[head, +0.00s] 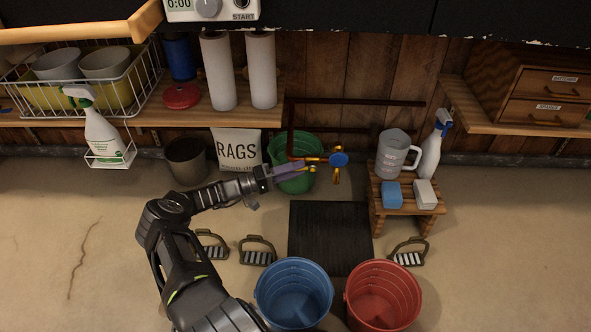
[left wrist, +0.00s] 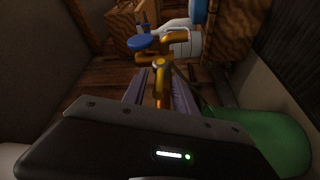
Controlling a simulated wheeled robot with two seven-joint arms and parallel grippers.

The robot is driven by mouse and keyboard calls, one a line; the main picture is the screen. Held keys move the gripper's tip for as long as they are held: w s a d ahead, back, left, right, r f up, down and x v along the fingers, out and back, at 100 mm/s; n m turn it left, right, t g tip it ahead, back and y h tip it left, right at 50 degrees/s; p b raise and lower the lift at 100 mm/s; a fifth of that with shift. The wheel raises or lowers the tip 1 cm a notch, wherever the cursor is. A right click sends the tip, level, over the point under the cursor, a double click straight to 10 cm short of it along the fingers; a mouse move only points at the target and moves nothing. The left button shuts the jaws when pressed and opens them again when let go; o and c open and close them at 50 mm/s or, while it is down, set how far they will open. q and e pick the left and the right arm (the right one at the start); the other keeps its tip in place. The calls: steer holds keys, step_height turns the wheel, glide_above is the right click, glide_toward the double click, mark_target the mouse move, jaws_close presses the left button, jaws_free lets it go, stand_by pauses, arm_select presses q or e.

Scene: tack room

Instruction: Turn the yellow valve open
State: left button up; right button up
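The yellow valve (head: 312,168) sits on copper pipework in front of the green bucket, beside a round blue valve handle (head: 339,160). In the left wrist view, the yellow valve's lever (left wrist: 160,78) points toward my camera, and the blue handle (left wrist: 144,42) shows beyond it to the left. My left gripper (head: 296,170) reaches in from the left to the yellow valve. Its fingers (left wrist: 161,92) stand apart on either side of the lever; any contact is not clear. My right gripper is in neither view.
A green bucket (head: 292,182) stands just behind and below my left gripper. A wooden stool (head: 405,205) with a jug and spray bottle is to the right. Blue (head: 293,312) and red (head: 383,312) buckets stand in front. A dark mat (head: 329,235) lies between.

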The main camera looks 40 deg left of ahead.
arm_select(q)
steer(key=p+v, duration=0.1)
steer(key=v, duration=0.6)
steer(key=shift+s+a+p, duration=0.15)
steer(key=shift+s+p, duration=0.2)
